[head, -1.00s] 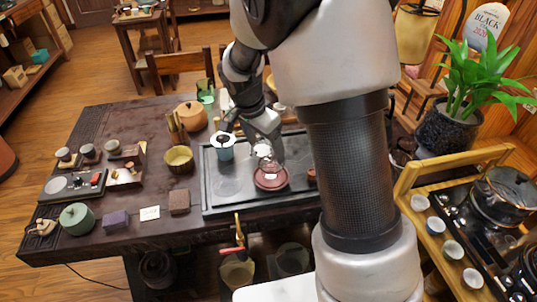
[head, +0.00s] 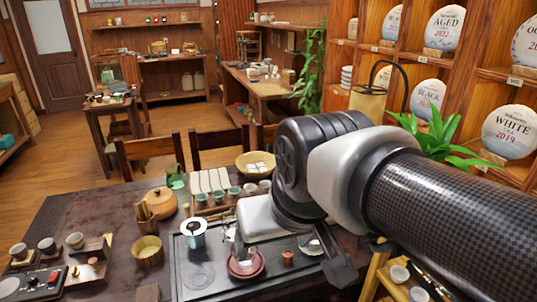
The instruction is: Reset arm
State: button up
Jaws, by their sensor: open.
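My gripper (head: 337,264) is in the lower middle of the head view, over the right end of the dark tea tray (head: 197,283). Its dark jaw part points down and is open, with nothing seen held in it. My arm comes in from the right edge and bends down above the table. It hides the table's right part and some of the tray. A reddish-brown saucer (head: 246,268) with a clear glass vessel stands on the tray, left of the gripper and apart from it.
A white cup with a dark top (head: 194,233), a clay teapot (head: 161,203) and a woven cup (head: 147,251) stand left on the table (head: 95,212). Small cups and a yellow bowl (head: 256,164) are behind. A leafy plant and shelves of tea cakes stand right. Chairs line the far side.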

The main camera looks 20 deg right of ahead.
jog(key=shift+s+n, duration=0.3)
jog(key=shift+s, duration=0.15)
jog(key=shift+r, duration=0.1)
notch_tip(320, 180, up, 9)
jog(key=p, duration=0.9)
jog(key=shift+r, duration=0.1)
